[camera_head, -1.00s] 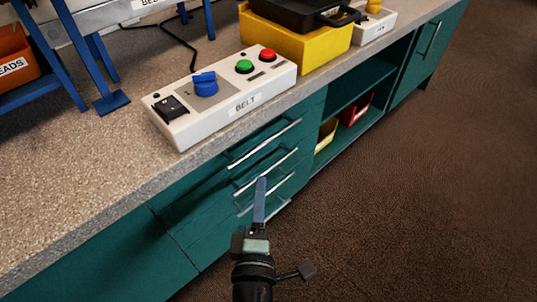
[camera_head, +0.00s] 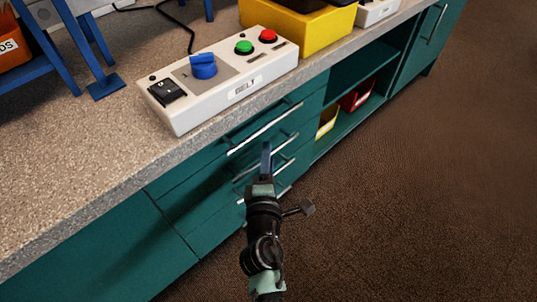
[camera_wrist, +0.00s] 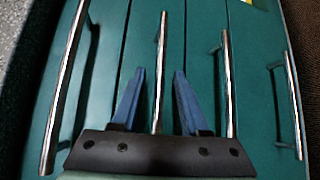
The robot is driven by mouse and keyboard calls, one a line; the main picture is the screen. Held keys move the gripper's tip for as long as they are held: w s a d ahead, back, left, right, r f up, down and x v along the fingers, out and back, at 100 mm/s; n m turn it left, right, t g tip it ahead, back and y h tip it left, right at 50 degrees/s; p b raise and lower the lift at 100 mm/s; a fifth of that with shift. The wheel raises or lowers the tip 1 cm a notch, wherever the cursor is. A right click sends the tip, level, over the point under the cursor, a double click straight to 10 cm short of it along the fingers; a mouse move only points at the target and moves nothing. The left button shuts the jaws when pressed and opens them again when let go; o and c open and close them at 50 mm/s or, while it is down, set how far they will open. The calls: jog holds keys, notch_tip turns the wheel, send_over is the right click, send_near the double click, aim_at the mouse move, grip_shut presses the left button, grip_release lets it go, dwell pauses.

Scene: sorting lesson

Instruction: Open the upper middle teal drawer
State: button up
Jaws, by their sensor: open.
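The teal drawer stack has several bar handles. In the wrist view the upper middle drawer's handle (camera_wrist: 161,60) is the second bar from the left, and it lies between my gripper's (camera_wrist: 160,72) two blue fingers. The fingers are open with a gap on both sides of the bar. The top drawer's handle (camera_wrist: 66,85) is to the left, and the lower middle handle (camera_wrist: 227,85) is just right of the fingers. In the head view my gripper (camera_head: 266,148) is in front of the drawers, partly hiding the upper middle handle (camera_head: 286,144). The drawer fronts look shut.
The bottom handle (camera_wrist: 295,105) is at the right of the wrist view. Above the drawers, the speckled countertop (camera_head: 100,185) carries a white BELT control box (camera_head: 215,100) and a yellow bin (camera_head: 310,32). Open shelves (camera_head: 350,105) with small bins are at the right; brown floor is clear.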

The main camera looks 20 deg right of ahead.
jog(key=shift+w+d+f, duration=0.1)
jog(key=shift+w+d, duration=0.15)
jog(key=shift+w, duration=0.3)
grip_shut()
dwell(1.1)
